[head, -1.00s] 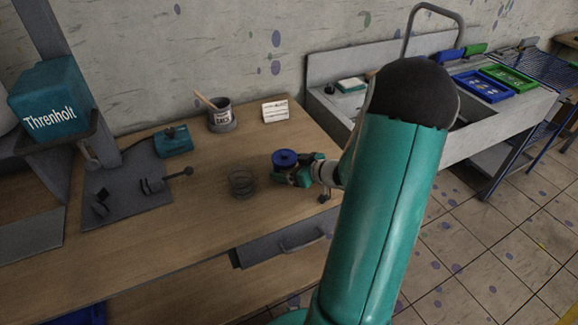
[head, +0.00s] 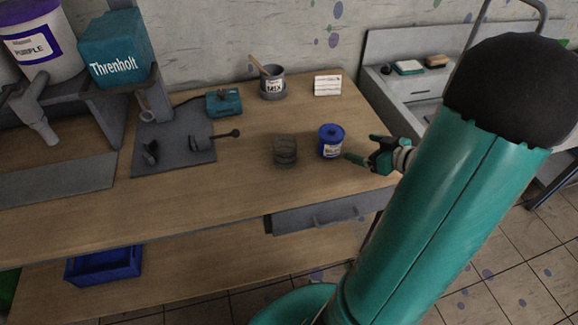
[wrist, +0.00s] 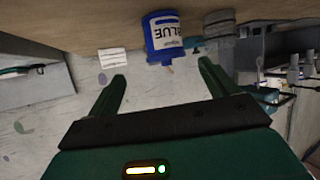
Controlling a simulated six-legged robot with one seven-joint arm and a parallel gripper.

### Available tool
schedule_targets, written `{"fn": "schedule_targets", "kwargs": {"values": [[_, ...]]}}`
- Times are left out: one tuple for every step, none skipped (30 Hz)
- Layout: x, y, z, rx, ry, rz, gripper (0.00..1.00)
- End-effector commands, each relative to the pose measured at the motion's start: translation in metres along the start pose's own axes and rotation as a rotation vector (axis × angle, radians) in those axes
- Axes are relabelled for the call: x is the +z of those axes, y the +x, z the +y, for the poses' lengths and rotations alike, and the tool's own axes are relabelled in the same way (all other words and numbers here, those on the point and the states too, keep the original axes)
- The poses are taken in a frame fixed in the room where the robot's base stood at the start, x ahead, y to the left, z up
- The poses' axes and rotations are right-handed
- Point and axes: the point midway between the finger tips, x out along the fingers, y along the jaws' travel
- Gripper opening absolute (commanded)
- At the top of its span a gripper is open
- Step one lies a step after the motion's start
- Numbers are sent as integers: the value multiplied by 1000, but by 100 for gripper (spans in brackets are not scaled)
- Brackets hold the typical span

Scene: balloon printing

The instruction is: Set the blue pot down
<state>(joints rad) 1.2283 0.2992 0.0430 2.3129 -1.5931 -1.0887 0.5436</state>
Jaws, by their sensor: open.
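The blue pot (head: 331,141), with a blue lid and a white label, stands upright on the wooden bench (head: 235,185). My gripper (head: 364,150) is just to its right, open and apart from it. In the wrist view the pot (wrist: 163,38) shows its BLUE label and appears upside down, beyond the tips of my gripper (wrist: 162,80). Nothing is between the fingers.
A grey pot with a stick (head: 272,83) and a white card (head: 327,85) are behind. A grey mat with tools (head: 180,140) lies left. The sink (head: 410,85) is at the back right.

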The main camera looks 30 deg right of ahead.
Motion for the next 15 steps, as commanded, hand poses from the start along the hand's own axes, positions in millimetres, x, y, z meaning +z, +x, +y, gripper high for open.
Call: {"fn": "schedule_targets", "kwargs": {"values": [[-13, 7, 1, 30, -33, -16, 85], [-21, 12, 2, 59, -56, -30, 85], [-34, 19, 4, 105, -86, -50, 85], [-46, 24, 5, 143, -110, -66, 85], [-57, 28, 5, 184, -132, -84, 85], [-74, 33, 4, 241, -157, -106, 85], [-86, 36, 1, 281, -171, -123, 85], [-98, 37, -2, 321, -182, -138, 85], [-113, 38, -8, 369, -192, -157, 85], [-123, 38, -13, 403, -192, -172, 85], [-133, 37, -20, 433, -192, -188, 85], [-144, 35, -31, 467, -184, -207, 85], [-152, 33, -40, 489, -175, -222, 85], [-158, 30, -50, 507, -163, -238, 85], [-166, 26, -65, 525, -143, -260, 85]]}}
